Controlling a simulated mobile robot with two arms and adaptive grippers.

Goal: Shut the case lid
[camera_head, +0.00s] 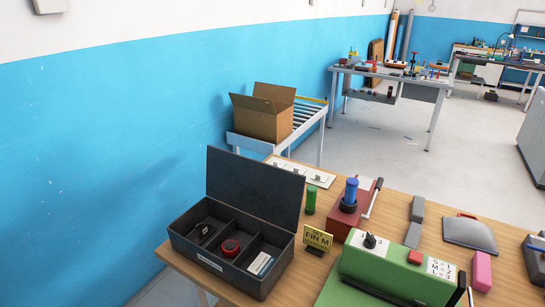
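The dark grey case (226,264) stands at the left end of the wooden table, with its front left corner near the table's edge. Its lid (254,187) is open and stands roughly upright along the back side. Inside are compartments holding a dark item (200,232), a red and black round item (231,247) and a white-blue packet (261,264). Neither of my grippers is visible in the head view.
A yellow sign (318,238) stands just right of the case. A green cylinder (311,199) is near the lid's right edge. A green machine (395,270) and a red device (345,217) stand further right. The blue wall is at left.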

